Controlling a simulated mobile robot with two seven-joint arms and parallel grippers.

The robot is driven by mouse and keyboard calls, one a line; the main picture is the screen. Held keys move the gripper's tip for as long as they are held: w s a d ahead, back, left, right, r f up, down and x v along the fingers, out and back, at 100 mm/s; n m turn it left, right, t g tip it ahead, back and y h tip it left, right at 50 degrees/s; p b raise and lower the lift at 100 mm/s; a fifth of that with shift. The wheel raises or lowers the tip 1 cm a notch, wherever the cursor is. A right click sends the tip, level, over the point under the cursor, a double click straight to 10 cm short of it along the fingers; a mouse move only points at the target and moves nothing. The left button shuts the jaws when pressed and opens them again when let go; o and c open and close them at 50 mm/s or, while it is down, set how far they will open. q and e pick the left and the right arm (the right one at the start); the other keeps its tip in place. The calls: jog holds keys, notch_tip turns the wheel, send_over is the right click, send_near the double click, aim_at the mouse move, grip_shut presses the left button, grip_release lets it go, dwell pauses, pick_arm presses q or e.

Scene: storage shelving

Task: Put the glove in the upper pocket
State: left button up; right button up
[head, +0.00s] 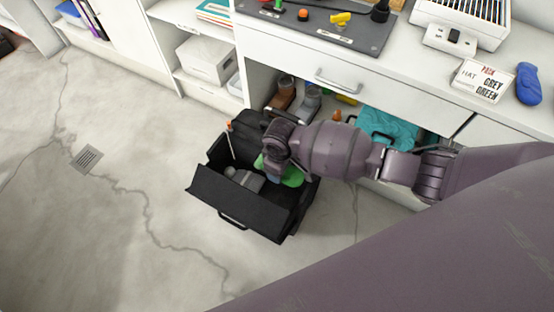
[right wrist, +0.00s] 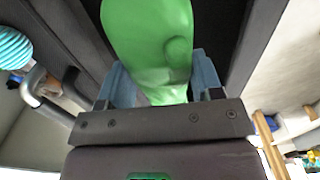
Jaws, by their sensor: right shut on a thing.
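A green glove (right wrist: 150,40) is between the fingers of my right gripper (right wrist: 162,82) in the right wrist view. In the head view, part of the green glove (head: 292,177) shows below my right gripper (head: 273,158), over the open black bag (head: 232,202). My wrist hides part of the glove and the bag's back. I cannot tell whether the glove touches the bag, nor make out an upper pocket clearly. My left gripper is not in view.
A grey item (head: 246,180) lies inside the bag, and an orange-tipped stick (head: 231,143) stands at its left. A blue item (head: 528,84) lies on the counter beside a card (head: 482,80).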

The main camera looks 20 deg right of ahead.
jog(key=shift+s+f+b, duration=0.2)
jog(key=shift+f+b, duration=0.1)
jog(key=shift+f, duration=1.05)
pick_arm(q)
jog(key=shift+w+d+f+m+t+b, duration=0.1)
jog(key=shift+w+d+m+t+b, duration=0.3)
jog(key=shift+b, duration=0.65)
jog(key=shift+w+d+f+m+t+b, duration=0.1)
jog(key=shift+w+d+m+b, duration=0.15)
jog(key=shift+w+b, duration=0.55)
pick_arm(e)
notch_tip(320, 180, down, 10)
jog(key=shift+w+f, duration=0.15)
jog(key=shift+w, duration=0.05)
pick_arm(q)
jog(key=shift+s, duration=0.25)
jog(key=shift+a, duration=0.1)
pick_arm(e)
jog(key=o, duration=1)
